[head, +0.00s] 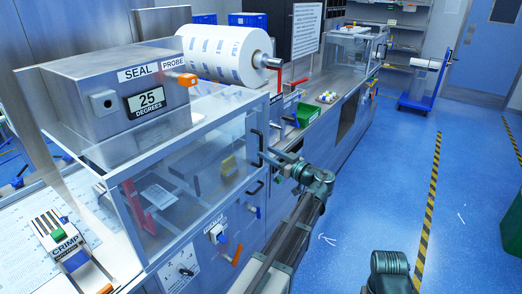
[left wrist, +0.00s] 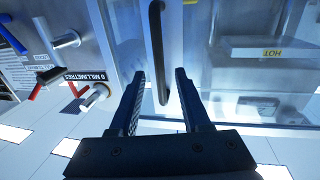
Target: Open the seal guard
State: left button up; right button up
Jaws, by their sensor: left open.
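The seal guard (head: 190,167) is a clear-panelled, grey-framed box below the SEAL housing in the head view, and it looks shut. A black bar handle (head: 257,148) is at its right end. In the left wrist view the dark handle (left wrist: 161,60) runs upright in the gap between my fingers, in front of the clear panel (left wrist: 185,75). My left gripper (head: 277,160) is just right of the handle in the head view. Its two fingers (left wrist: 160,78) are open, one each side of the handle in the wrist picture. Contact cannot be told. My right gripper is not in view.
Inside the guard is a block marked HOT (left wrist: 272,53). The SEAL housing (head: 125,100) reads 25 degrees. A large printed roll (head: 222,55) and a green bin (head: 305,115) stand beyond. A CRIMP unit (head: 65,245) is at front left.

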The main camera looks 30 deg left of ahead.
aim_at(261, 163)
pick_arm(q)
jog(key=shift+x, duration=2.05)
grip_shut()
